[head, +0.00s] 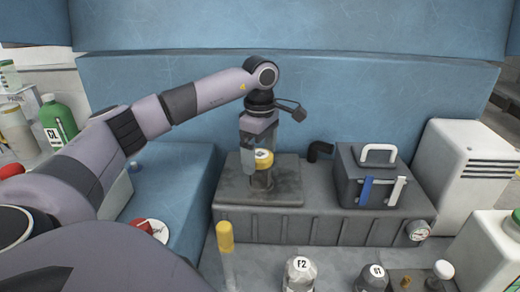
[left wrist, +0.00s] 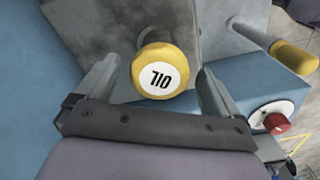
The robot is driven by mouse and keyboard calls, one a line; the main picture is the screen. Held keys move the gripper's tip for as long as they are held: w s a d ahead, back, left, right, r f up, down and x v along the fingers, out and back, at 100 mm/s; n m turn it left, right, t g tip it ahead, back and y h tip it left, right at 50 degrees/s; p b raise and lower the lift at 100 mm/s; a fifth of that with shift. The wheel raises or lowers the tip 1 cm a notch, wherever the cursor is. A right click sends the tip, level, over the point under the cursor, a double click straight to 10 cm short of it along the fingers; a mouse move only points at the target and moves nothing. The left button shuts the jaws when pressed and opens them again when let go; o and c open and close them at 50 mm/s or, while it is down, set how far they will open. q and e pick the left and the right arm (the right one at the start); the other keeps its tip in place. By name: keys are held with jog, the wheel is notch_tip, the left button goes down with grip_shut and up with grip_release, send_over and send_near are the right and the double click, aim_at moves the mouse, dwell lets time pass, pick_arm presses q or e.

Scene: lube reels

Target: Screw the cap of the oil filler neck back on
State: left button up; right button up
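The yellow cap (head: 264,157), with a white disc lettered OIL, sits at the top of the dark filler neck (head: 262,179) on a grey metal block. It also shows in the left wrist view (left wrist: 160,78), face towards the camera. Whether its thread is engaged cannot be told. My left gripper (head: 259,150) points down over the cap. Its two fingers are spread on either side of it, and the left wrist view shows a gap on both sides. The neck is mostly hidden under the cap in that view. My right gripper is not in view.
A dark box with a white handle (head: 378,153) stands right of the block. A black elbow pipe (head: 320,150) is between them. A yellow-topped rod (head: 225,237) rises in front. Bottles (head: 300,275) stand at the front edge. A blue wall (head: 330,100) closes off the back.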

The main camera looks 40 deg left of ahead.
pick_arm(q)
jog(key=c, duration=1.1)
jog(key=shift+o, duration=0.2)
jog(key=shift+r+m+p, duration=0.1)
jog(key=shift+m+p, duration=0.35)
jog(key=shift+m, duration=0.55)
jog(key=m, duration=0.3)
jog(key=shift+p, duration=0.3)
jog(key=shift+m+p, duration=0.45)
jog(key=shift+m, duration=0.65)
jog(key=o, duration=1.2)
jog(key=shift+c, duration=0.2)
